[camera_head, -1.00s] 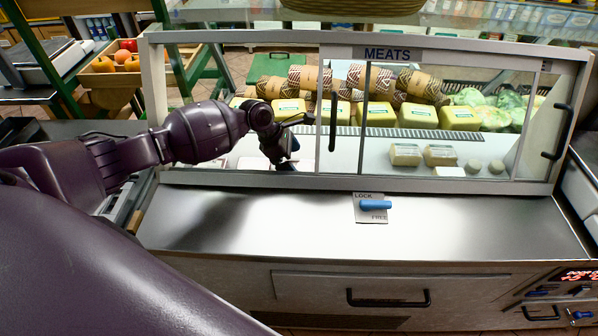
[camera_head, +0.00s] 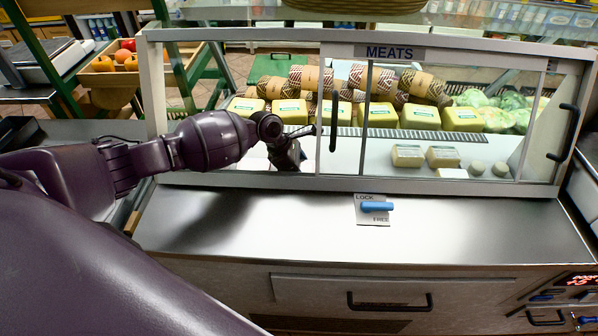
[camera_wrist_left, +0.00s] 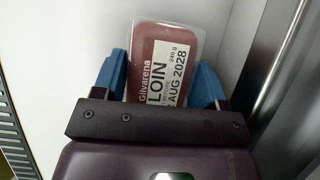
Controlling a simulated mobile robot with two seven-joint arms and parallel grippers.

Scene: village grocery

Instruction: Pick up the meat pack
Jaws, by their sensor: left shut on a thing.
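The meat pack (camera_wrist_left: 165,40) is a flat, clear-wrapped dark red pack with a white label reading LOIN, in the left wrist view. My left gripper (camera_wrist_left: 162,72) has a blue finger on each side of the pack and is shut on it. In the head view my left gripper (camera_head: 287,157) is inside the meats case at its open left part, and I cannot make out the pack there. My right gripper is not in view.
The glass-fronted meats case (camera_head: 450,188) has a frame around my left arm and a sliding pane with a dark handle (camera_head: 333,125) just right of my gripper. Yellow packs (camera_head: 378,115) and patterned rolls (camera_head: 312,78) lie behind.

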